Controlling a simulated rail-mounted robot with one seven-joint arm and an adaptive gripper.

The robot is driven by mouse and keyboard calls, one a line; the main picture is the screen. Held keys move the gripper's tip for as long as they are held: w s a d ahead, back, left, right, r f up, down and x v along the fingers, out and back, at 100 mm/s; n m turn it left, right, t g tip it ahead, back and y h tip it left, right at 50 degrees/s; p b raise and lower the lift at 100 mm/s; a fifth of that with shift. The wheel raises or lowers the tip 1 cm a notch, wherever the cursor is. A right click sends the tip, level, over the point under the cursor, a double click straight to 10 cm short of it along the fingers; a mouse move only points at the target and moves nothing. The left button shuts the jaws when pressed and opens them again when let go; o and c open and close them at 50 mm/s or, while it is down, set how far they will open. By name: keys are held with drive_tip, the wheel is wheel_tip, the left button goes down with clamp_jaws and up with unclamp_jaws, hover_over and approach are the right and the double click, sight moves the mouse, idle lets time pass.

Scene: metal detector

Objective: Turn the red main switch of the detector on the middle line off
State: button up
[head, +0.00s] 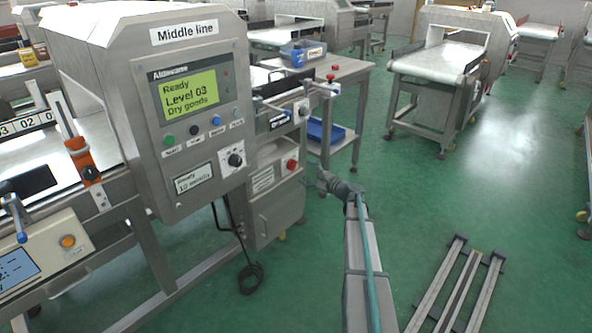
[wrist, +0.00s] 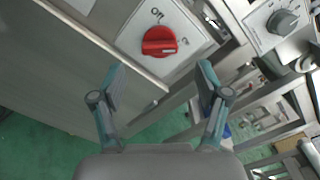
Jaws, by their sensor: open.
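The detector (head: 200,120) labelled "Middle line" stands at left in the head view, its display lit with "Ready, Level 03, Dry goods". A small red switch (head: 291,164) shows on the steel cabinet under it. In the head view my gripper (head: 322,182) is right of the cabinet.
A grey knob (wrist: 283,21) sits on another plate in the wrist view. A side table (head: 345,72) with a blue bin (head: 325,131) stands behind the cabinet. Metal rails (head: 455,285) lie right of my arm.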

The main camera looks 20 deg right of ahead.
sight(295, 167)
drive_tip(key=b+x, duration=0.1)
drive_tip(key=x, duration=0.5)
drive_tip(key=c, duration=1.2)
drive_tip(key=shift+o, duration=0.2)
